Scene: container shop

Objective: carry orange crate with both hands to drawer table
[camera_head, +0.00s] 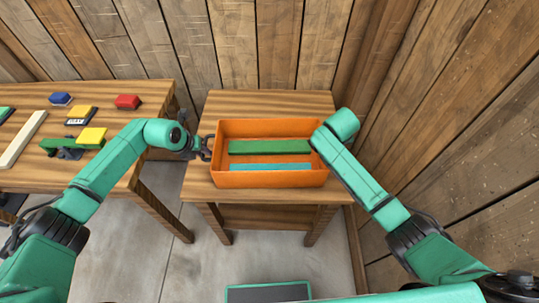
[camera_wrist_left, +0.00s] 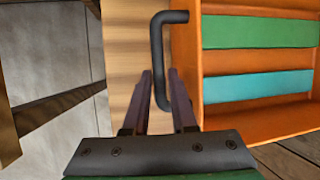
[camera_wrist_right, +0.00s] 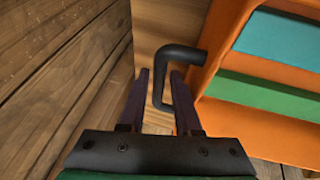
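The orange crate (camera_head: 270,180) sits level on the wooden drawer table (camera_head: 238,100) against the back wall. It holds a green slab and a blue slab. My left gripper (camera_head: 204,150) is at the crate's left side. In the left wrist view its fingers (camera_wrist_left: 159,85) are close around the black bent handle (camera_wrist_left: 158,55). My right gripper is at the crate's right side, hidden behind its own arm in the head view. In the right wrist view its fingers (camera_wrist_right: 160,85) are close around the other black handle (camera_wrist_right: 180,55).
A workbench (camera_head: 110,170) stands at the left with several coloured blocks, a green device (camera_head: 72,146) and a pale bar (camera_head: 22,138). Plank walls (camera_head: 460,110) close the back and right. Bare floor (camera_head: 190,262) lies in front of the drawer table.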

